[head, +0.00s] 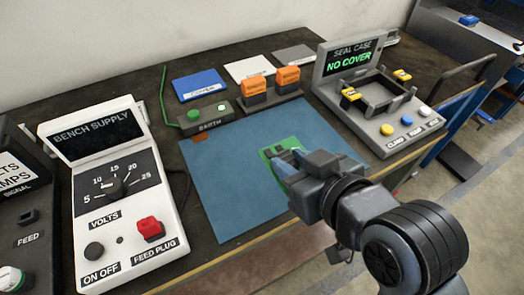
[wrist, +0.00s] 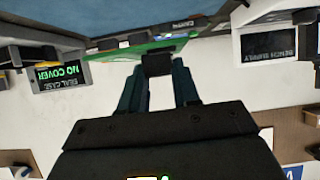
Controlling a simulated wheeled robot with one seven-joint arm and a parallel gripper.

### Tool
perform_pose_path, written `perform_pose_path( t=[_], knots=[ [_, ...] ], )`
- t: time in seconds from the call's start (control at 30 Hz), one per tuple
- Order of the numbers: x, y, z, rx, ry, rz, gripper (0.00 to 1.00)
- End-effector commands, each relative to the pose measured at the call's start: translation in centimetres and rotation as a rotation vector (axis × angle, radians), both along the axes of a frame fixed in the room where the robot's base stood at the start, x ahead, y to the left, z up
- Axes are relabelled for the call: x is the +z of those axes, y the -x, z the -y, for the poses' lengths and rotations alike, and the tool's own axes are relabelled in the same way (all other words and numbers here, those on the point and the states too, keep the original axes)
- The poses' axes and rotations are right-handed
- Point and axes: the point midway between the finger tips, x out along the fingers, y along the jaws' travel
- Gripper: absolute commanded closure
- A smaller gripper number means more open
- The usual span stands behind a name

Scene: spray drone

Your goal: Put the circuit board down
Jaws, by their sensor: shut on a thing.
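The circuit board (head: 268,152) is a green board over the blue mat (head: 228,185) in the head view. My gripper (head: 287,160) is shut on it and hides much of it. In the wrist view the green board (wrist: 138,52) lies across beyond my fingertips (wrist: 157,70), with a dark block between the fingers. I cannot tell whether the board touches the mat or is a little above it.
The bench supply (head: 110,190) stands left of the mat. The seal case (head: 375,100), reading NO COVER, stands to the right. A small grey box (head: 205,117) and two orange connectors (head: 272,87) sit behind the mat. The mat's left and front parts are clear.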

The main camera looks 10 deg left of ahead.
Motion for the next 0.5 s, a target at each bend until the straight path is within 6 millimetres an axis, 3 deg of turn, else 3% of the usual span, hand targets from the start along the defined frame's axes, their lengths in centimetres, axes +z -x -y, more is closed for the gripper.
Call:
perform_pose_path(
  t=[0.3, 0.5],
  knots=[
    [-3.9, -5.1, -4.4, 0.002, 0.0, -0.001, 1.0],
    [-5.5, -7.1, -6.0, 0.001, 0.0, -0.001, 1.0]
  ],
)
